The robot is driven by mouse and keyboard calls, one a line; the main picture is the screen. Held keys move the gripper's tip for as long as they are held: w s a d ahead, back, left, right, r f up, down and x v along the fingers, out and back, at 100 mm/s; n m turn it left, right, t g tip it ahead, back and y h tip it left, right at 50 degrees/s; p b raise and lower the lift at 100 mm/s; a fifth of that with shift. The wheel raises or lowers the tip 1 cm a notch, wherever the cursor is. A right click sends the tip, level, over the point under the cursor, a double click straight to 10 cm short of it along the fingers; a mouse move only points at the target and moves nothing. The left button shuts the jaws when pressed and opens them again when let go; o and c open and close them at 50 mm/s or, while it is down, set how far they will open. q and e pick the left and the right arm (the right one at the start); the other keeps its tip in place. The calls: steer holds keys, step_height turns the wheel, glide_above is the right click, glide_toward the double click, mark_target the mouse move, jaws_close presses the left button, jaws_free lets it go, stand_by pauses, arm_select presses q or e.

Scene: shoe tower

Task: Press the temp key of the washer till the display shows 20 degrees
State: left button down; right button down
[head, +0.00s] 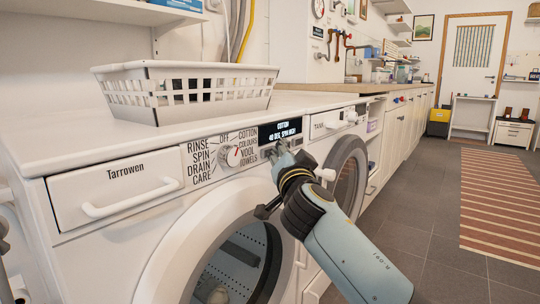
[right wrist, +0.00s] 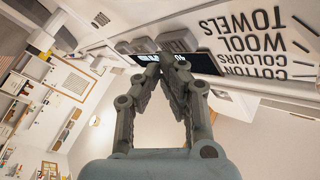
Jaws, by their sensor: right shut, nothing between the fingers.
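The washer (head: 220,185), labelled Tarrowen, stands in front of me. Its dark display (head: 280,130) reads COTTON and what looks like 40 DEG SPIN HIGH. The display also shows in the right wrist view (right wrist: 205,63), partly behind the fingers. Grey keys (right wrist: 178,40) sit in a row beside the display there; their labels cannot be read. My right gripper (head: 277,147) is shut and empty, its tips at the panel just below the display, hiding the keys in the head view. I cannot tell whether the tips touch a key. My left gripper is not in view.
A white programme dial (head: 232,156) sits left of the display, ringed by printed programme names. A white basket (head: 185,92) stands on top of the washer. A second machine (head: 347,165) with a round door adjoins on the right. The floor at right is open, with a striped rug (head: 500,205).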

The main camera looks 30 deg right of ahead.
steer(key=shift+w+a, duration=0.2)
steer(key=shift+w, duration=0.3)
stand_by(0.8)
steer(key=shift+s, duration=0.15)
steer(key=shift+s+d+b, duration=0.35)
steer(key=shift+s+b, duration=0.05)
steer(key=shift+s, duration=0.3)
steer(key=shift+s+d+b, duration=0.15)
steer(key=shift+s+d, duration=0.15)
steer(key=shift+s, duration=0.5)
steer(key=shift+s+d+b, duration=0.15)
steer(key=shift+s+d, duration=0.2)
steer(key=shift+s, duration=0.4)
steer(key=shift+s+d+b, duration=0.15)
steer(key=shift+s+d, duration=0.15)
steer(key=shift+s, duration=0.5)
